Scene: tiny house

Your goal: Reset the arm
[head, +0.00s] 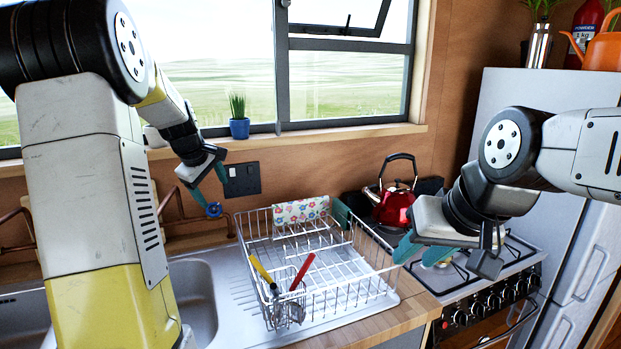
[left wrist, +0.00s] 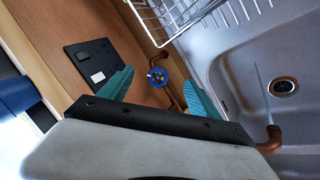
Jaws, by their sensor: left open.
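My left gripper (head: 208,188) is in front of the wall below the window, left of the black socket plate. Its teal fingers are apart and empty, as the left wrist view (left wrist: 160,90) also shows. The blue round tap handle (head: 214,210) is just below and beyond the fingertips; in the left wrist view the tap handle (left wrist: 158,77) appears between the fingers, with no visible contact.
A wire dish rack (head: 345,292) with a yellow-handled and a red-handled utensil stands right of the sink (head: 196,295). A red kettle (head: 393,207) sits on the stove (head: 487,270) behind my right gripper. A blue plant pot (head: 239,128) is on the windowsill; a fridge is at right.

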